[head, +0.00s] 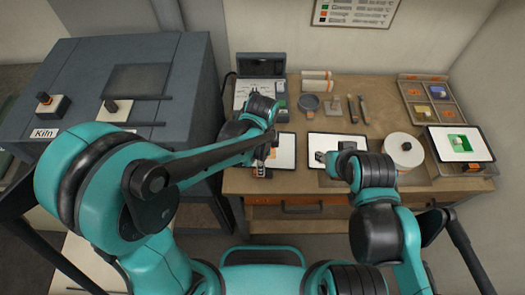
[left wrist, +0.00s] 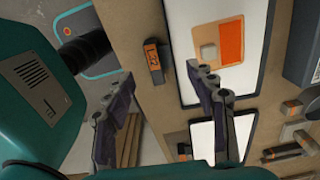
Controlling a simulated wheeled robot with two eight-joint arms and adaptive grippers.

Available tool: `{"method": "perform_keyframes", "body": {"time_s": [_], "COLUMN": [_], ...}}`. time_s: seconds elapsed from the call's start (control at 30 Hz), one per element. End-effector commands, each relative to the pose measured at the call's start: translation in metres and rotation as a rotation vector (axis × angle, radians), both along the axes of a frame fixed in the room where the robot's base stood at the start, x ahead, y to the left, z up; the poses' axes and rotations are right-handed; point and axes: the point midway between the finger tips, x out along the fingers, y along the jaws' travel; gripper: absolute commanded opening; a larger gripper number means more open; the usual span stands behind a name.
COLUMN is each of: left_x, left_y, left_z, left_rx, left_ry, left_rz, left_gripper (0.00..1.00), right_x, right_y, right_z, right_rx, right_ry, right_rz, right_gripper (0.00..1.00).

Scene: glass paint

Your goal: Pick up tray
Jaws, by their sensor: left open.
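A white flat tray with a dark rim (head: 285,152) lies on the bench in the head view. It fills the upper middle of the left wrist view (left wrist: 185,60), with a tan and an orange patch on it. My left gripper (head: 263,165) is over this tray's left part, partly hiding it. A second white panel (head: 338,140) lies to the right. My right gripper (head: 326,157) is at its lower edge; its fingers are too small to judge.
A compartment tray (head: 437,117) with coloured pieces is at the back right, behind a tilted tablet (head: 462,144). A white round roll (head: 402,150) stands beside my right arm. Tools and a dish (head: 309,102) lie behind. A grey kiln (head: 70,75) stands left.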

Motion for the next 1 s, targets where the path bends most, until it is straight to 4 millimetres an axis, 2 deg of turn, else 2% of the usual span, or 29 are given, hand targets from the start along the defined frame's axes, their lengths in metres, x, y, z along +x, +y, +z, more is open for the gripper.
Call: {"method": "perform_keyframes", "body": {"time_s": [0.4, 0.53, 0.73, 0.77, 0.93, 0.97, 1.0], "left_x": [0.000, 0.000, 0.000, 0.000, 0.000, 0.000, 0.000], "left_y": [-0.003, -0.003, -0.002, -0.002, -0.002, -0.002, -0.002], "left_z": [-0.060, -0.067, -0.067, -0.067, -0.066, -0.066, -0.066], "left_rx": [-0.001, -0.001, -0.001, -0.001, -0.001, -0.001, -0.001], "left_ry": [-0.002, -0.002, -0.002, -0.002, -0.002, -0.002, -0.002], "left_rz": [0.003, 0.004, 0.004, 0.004, 0.004, 0.004, 0.004], "left_gripper": [0.56, 0.56, 0.56, 0.51, 0.06, 0.00, 0.00], "right_x": [0.000, 0.000, 0.000, 0.000, 0.000, 0.000, 0.000], "right_y": [0.000, 0.000, 0.000, 0.000, 0.000, 0.000, 0.000], "right_z": [-0.021, -0.023, -0.022, -0.022, -0.022, -0.022, -0.022], "right_rx": [0.000, 0.000, 0.000, 0.000, 0.000, 0.000, 0.000], "right_ry": [0.000, 0.000, 0.000, 0.000, 0.000, 0.000, 0.000], "right_rz": [0.000, 0.000, 0.000, 0.000, 0.000, 0.000, 0.000], "right_gripper": [0.40, 0.40, 0.40, 0.40, 0.40, 0.40, 0.40]}}
